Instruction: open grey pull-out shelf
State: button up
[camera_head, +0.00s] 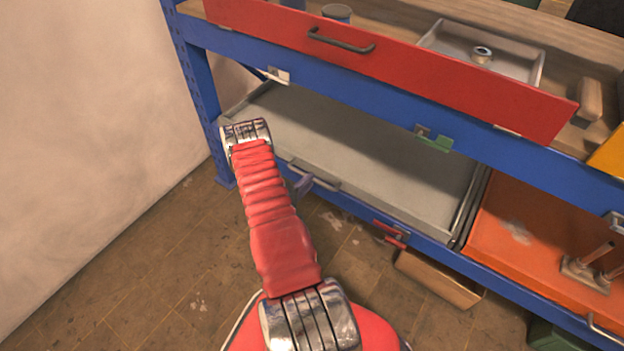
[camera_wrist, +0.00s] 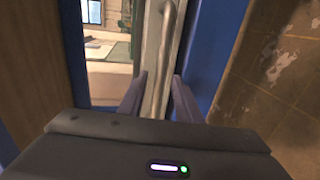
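The grey pull-out shelf (camera_head: 375,150) is a flat, empty tray in the lower level of the blue rack, with its front edge along the blue beam. Its bar handle (camera_head: 315,176) sits on the front edge. In the wrist view the handle (camera_wrist: 166,45) runs upright between my two fingers. My gripper (camera_wrist: 160,77) is open, one finger on each side of the handle, with gaps showing; whether either finger touches it I cannot tell. In the head view my red arm hides the left part of the shelf front, and only a bit of the gripper shows beside the handle.
A red drawer front (camera_head: 400,70) juts out above the shelf. An orange shelf (camera_head: 530,225) adjoins on the right. A red clamp-like part (camera_head: 391,234) sits on the lower beam, above a cardboard box (camera_head: 437,279). A bare wall (camera_head: 80,130) stands left; the floor in front is mostly clear.

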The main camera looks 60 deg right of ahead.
jog(key=shift+x, duration=1.55)
jog(key=shift+c, duration=0.7)
grip_shut()
